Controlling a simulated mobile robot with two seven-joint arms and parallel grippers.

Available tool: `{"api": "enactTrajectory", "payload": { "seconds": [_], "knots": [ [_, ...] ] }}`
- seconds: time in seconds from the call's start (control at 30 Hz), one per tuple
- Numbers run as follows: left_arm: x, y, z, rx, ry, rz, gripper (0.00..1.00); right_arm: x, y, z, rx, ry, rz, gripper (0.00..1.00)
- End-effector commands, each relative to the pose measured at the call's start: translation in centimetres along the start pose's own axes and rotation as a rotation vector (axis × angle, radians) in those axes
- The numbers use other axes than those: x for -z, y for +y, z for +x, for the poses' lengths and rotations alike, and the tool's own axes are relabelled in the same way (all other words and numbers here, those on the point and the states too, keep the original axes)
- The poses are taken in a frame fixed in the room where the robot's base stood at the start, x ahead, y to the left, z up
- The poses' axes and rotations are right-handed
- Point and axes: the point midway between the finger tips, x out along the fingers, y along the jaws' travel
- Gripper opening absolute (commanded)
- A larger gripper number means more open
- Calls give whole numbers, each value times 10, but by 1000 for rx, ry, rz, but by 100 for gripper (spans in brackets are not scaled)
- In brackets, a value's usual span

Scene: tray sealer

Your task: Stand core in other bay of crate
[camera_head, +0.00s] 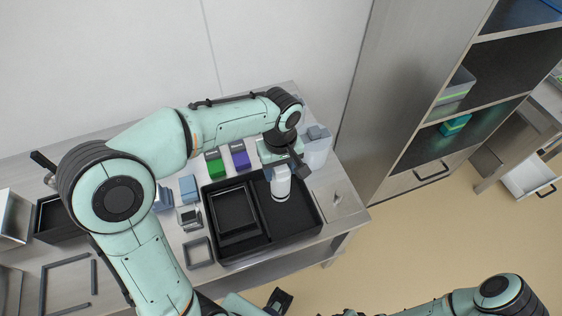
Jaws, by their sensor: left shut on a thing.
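The black crate (272,245) sits on the metal table, with two bays. Its left bay holds a dark rectangular frame or tray (236,212). My left gripper (281,166) points down over the right bay and is shut on the core (281,186), a white and grey cylinder. The core is upright, at the far part of the right bay. I cannot tell whether its base touches the bay floor. The gripper's fingers and wrist hide the top of the core. A dark piece at the bottom edge (278,301) may be my right gripper; its jaws cannot be made out.
A grey square frame (198,252) lies left of the crate. A metal shelf unit (400,120) stands right; floor between is clear.

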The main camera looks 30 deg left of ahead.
Motion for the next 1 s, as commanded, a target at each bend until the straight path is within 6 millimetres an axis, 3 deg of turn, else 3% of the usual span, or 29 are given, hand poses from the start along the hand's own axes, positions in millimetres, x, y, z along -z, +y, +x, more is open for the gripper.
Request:
{"api": "enactTrajectory", "payload": {
  "seconds": [0.27,1.0],
  "knots": [
    [0,0,17,1,-1,0,24,-3,6,14,-2,-6,3,43],
    [0,0,88,1,0,0,24,-7,26,65,-7,-17,8,43]
  ]
}}
